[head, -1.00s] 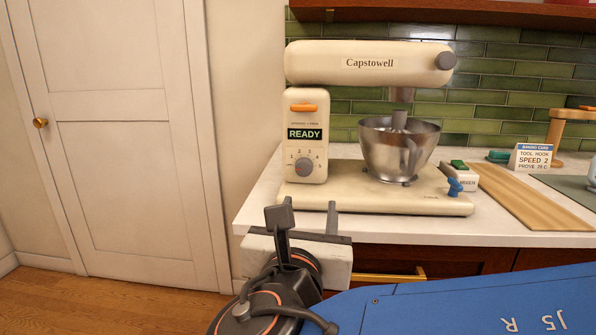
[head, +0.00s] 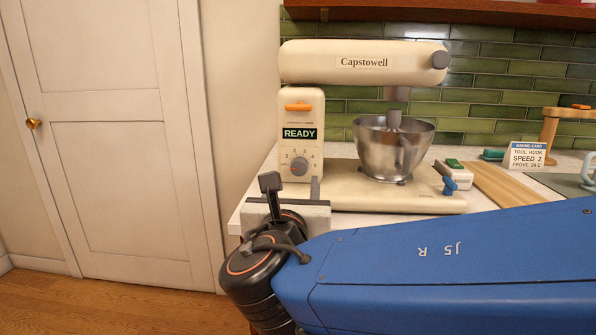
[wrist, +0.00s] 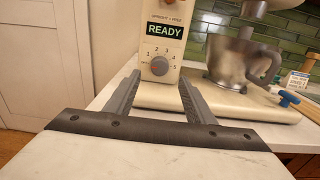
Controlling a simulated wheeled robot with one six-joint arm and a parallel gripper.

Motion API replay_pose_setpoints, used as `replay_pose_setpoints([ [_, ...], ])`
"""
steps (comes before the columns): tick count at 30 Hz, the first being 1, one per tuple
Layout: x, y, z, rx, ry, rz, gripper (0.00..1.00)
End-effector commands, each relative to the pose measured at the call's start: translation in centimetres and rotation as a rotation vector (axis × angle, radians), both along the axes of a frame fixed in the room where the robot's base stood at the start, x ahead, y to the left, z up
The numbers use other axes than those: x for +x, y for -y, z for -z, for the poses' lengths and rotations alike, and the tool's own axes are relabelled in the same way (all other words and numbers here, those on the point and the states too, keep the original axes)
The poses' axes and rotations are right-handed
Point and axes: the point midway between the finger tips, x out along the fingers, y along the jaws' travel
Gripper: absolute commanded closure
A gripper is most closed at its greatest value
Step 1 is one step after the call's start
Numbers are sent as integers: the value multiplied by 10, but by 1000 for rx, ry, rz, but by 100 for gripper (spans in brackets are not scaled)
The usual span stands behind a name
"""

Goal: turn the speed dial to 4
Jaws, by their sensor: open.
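The grey speed dial (head: 299,166) is on the front of the cream mixer's column (head: 302,110), below a display reading READY (head: 300,133). My gripper (head: 292,187) is open and empty, in front of and below the dial in the head view. In the wrist view its two fingers (wrist: 158,85) point toward the column, with the dial between and beyond their tips. I see no contact.
A steel bowl (head: 393,150) stands on the mixer base (head: 400,199), with a blue knob (head: 450,186) at the base's right. An orange lever (head: 299,107) is above the display. A card (head: 527,155) reads "SPEED 2". A wooden board (head: 500,186) lies right of the mixer.

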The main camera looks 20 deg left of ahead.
Motion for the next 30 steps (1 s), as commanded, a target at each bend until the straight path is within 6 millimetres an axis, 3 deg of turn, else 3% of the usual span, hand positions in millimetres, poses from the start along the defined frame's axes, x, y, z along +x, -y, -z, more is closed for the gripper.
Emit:
replay_pose_setpoints([
  [15, 69, -17, 0, -1, 0, 1, 51],
  [30, 80, -19, 0, 0, 0, -1, 53],
])
